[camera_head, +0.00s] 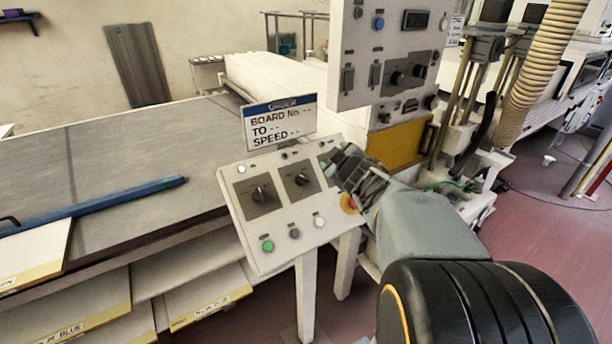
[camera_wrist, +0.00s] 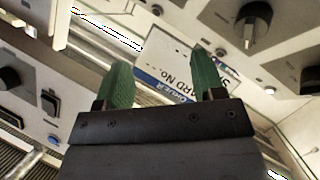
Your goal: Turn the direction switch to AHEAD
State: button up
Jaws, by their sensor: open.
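A sloped white control panel (camera_head: 285,230) stands at the centre of the head view. It carries two dark rotary knobs on grey plates, a left knob (camera_head: 261,193) and a middle knob (camera_head: 300,179). Their labels are too small to read, so I cannot tell which is the direction switch. My gripper (camera_head: 347,168) is over the panel's right part and hides what lies there. In the wrist view its green fingers (camera_wrist: 163,82) are apart with nothing gripped. A dark knob (camera_wrist: 252,27) shows at the upper right there, outside the fingers.
An order sign (camera_head: 280,122) stands at the panel's back edge; it shows upside down beyond the fingers in the wrist view. An upright switch cabinet (camera_head: 384,55) rises behind. Green (camera_head: 267,246) and white buttons line the front.

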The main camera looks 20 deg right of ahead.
jog(key=d+n+t+y, duration=0.1)
jog(key=n+y, duration=0.2)
jog(key=n+g+y+p, duration=0.1)
jog(key=n+g+y, duration=0.3)
jog(key=n+y, duration=0.4)
send_near(307, 179)
jog(key=shift+m+y, duration=0.6)
jog(key=x, duration=0.3)
jog(key=p+x, duration=0.1)
jog(key=x, duration=0.6)
jog(key=shift+w+d+f, duration=0.1)
jog(key=shift+d+f, duration=0.2)
jog(key=shift+d, duration=0.1)
jog(key=shift+c, duration=0.4)
jog(key=c, duration=0.8)
